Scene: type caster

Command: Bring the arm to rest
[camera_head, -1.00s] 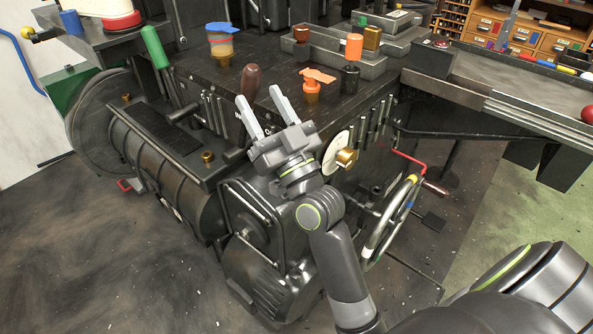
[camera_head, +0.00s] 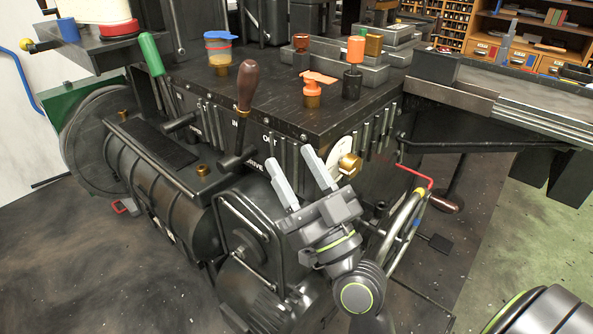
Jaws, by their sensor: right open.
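My right gripper (camera_head: 298,176) is open and empty, its two pale fingers pointing up and slightly left. It is in front of the type caster's (camera_head: 262,118) front face, below the top edge and left of the brass knob (camera_head: 349,167) on the dial. The brown-handled lever (camera_head: 248,86) stands upright, up and left of the gripper, apart from it in the picture. My right arm (camera_head: 357,295) comes up from the bottom. My left gripper is not in view.
A handwheel (camera_head: 403,232) and a red crank (camera_head: 418,177) stand right of my gripper. A green-handled lever (camera_head: 151,54) is at the left. An orange-topped bottle (camera_head: 312,90) and other small items are on the machine top. The floor (camera_head: 90,265) at lower left is open.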

